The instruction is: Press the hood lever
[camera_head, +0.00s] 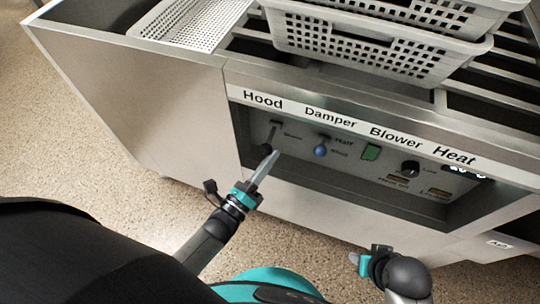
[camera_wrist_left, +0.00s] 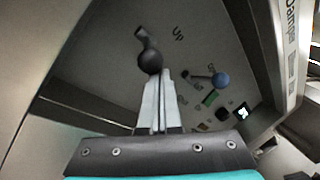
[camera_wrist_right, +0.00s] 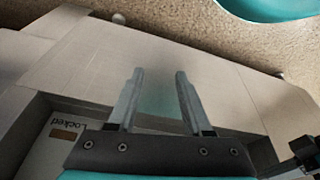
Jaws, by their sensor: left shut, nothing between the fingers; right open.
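The hood lever (camera_head: 271,138) is a dark lever with a round black knob under the "Hood" label, at the left end of the recessed control panel (camera_head: 342,160). In the left wrist view its black knob (camera_wrist_left: 150,61) is just beyond my fingertips. My left gripper (camera_head: 273,154) is shut and empty, with its tips at or very near the knob; I cannot tell whether they touch. It also shows in the left wrist view (camera_wrist_left: 158,72). My right gripper (camera_wrist_right: 159,75) is open and empty, below the panel's right part; in the head view it is at the lower right (camera_head: 354,258).
Beside the hood lever is the damper lever with a blue knob (camera_head: 320,151). A green switch (camera_head: 371,152) and a black heat or blower knob (camera_head: 411,168) are further right. White perforated baskets (camera_head: 375,45) stand on top of the cabinet. The recess has a raised metal frame.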

